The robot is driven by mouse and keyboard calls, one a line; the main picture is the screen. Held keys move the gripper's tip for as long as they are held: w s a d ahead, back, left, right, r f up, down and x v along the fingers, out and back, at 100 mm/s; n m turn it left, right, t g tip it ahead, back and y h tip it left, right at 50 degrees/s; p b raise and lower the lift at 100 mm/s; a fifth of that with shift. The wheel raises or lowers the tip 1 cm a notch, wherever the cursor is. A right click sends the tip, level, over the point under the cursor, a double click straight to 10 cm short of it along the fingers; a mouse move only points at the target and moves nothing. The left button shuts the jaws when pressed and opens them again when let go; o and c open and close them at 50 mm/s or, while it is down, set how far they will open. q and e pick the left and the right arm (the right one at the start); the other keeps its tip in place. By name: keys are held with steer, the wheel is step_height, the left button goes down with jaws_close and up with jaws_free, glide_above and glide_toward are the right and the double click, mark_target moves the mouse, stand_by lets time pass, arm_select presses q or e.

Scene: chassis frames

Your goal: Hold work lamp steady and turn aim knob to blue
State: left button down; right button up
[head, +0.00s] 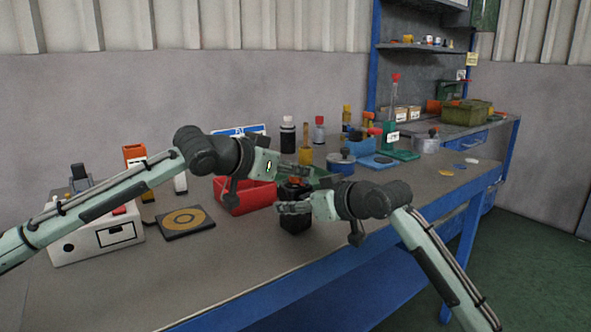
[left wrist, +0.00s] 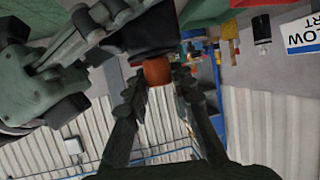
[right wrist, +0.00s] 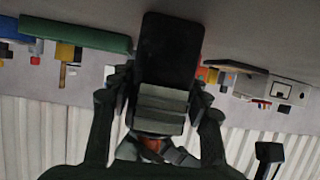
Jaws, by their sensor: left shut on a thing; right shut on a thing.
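The work lamp (head: 296,222) is a black, boxy body standing upright on the bench, with an orange knob (left wrist: 157,71) on top. My left gripper (head: 297,174) reaches in from the left and is shut on the orange knob; its fingers lie on both sides of it in the left wrist view. My right gripper (head: 290,207) comes from the right and is shut on the lamp's dark body, which shows between its fingers in the right wrist view (right wrist: 170,45). The grippers cover much of the lamp. I see no blue mark on the lamp or knob.
A red bin (head: 245,197) stands just behind and left of the lamp. Bottles, a blue-sided tin (head: 341,163) and a green stand are behind. The bench front is clear.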

arm_select(q)
steer(key=n+t+y, duration=0.2)
steer(key=n+y, duration=0.1)
steer(key=shift+s+d+f, duration=0.1)
steer(key=shift+d, duration=0.1)
steer(key=shift+a+n+y, duration=0.2)
steer(key=shift+n+y, duration=0.3)
steer(key=shift+n, duration=0.1)
steer(key=c, duration=1.3)
jaws_free()
steer(key=shift+o, duration=0.2)
steer(key=shift+t, duration=0.3)
steer(key=v, duration=1.2)
